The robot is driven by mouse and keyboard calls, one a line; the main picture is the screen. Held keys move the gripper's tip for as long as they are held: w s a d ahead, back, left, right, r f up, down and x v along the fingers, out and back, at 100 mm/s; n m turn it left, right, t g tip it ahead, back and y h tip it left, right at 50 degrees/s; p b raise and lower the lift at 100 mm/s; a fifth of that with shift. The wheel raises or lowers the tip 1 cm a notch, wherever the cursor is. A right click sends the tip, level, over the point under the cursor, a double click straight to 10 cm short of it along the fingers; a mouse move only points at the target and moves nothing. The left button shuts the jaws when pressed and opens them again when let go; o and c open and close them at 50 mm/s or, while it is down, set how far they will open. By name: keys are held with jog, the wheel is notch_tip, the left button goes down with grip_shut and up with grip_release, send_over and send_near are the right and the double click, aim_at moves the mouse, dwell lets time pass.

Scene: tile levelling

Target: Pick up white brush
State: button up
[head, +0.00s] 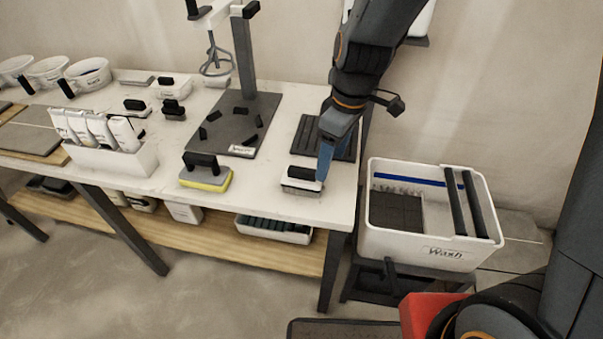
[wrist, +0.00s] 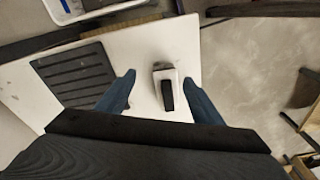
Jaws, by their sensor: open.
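The white brush (head: 301,186) stands on the white table near its front right corner. It has a black handle on top and dark bristles below. In the wrist view the white brush (wrist: 166,88) lies between and a little beyond the two blue fingers. Nothing is held.
A yellow sponge float (head: 206,178) with black handle stands left of the brush. A black ribbed mat (head: 310,135) lies behind it, also in the wrist view (wrist: 75,75). A white wash tub (head: 420,245) stands right of the table. A mixer stand (head: 243,105) is further back.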

aim_at(304, 170)
jog(key=a+n, duration=0.2)
jog(key=a, duration=0.1)
jog(key=w+a+n+p, duration=0.1)
jog(key=a, duration=0.1)
jog(key=shift+f, duration=0.15)
notch_tip(304, 170, down, 2)
jog(key=shift+a+f, duration=0.1)
jog(key=shift+a, duration=0.05)
jog(key=shift+s+a+f+p, duration=0.1)
jog(key=shift+a+f+p, duration=0.15)
jog(key=shift+f, duration=0.65)
jog(key=shift+s+a+f+p, duration=0.1)
jog(key=shift+a+f+p, duration=0.15)
jog(key=shift+f, duration=0.6)
jog(key=shift+s+a+f+p, duration=0.15)
jog(key=shift+f+p, duration=0.2)
jog(key=shift+f, duration=0.55)
jog(key=shift+w, duration=0.1)
jog(key=c, duration=1.3)
